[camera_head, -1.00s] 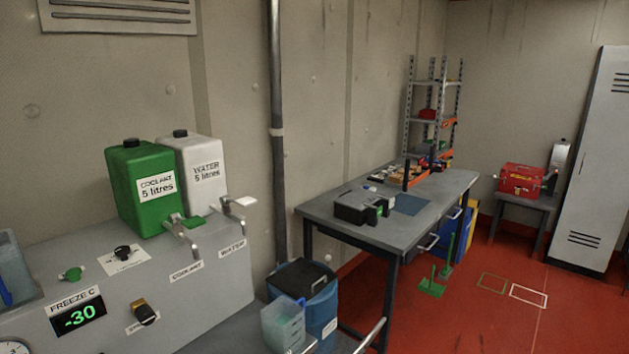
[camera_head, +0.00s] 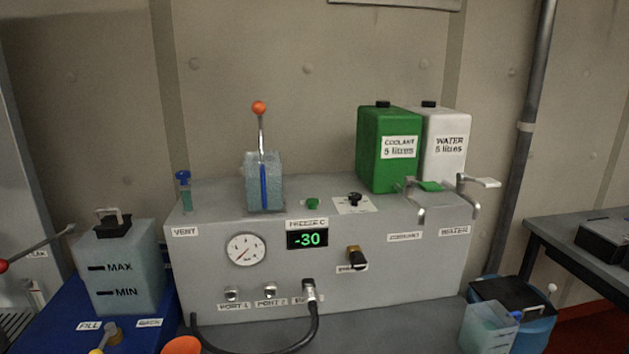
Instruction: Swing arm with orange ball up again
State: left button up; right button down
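An arm with an orange ball (camera_head: 259,108) stands nearly upright on top of the grey machine. The ball is at its upper end. The thin metal rod (camera_head: 261,134) runs down to a pale translucent block (camera_head: 278,183) with a blue vertical strip on its front. A second lever, at the left edge, is tilted, with a red ball (camera_head: 3,266) at its lower left end. Neither of my grippers is in view.
The grey machine (camera_head: 380,270) has a gauge, a -30 display, ports and a black hose. A green coolant can (camera_head: 384,150) and a white water can (camera_head: 447,140) stand at its right. A translucent MAX/MIN tank (camera_head: 123,265) stands left. A workbench (camera_head: 575,235) is at right.

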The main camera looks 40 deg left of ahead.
aim_at(258, 107)
jog(key=u, duration=1.55)
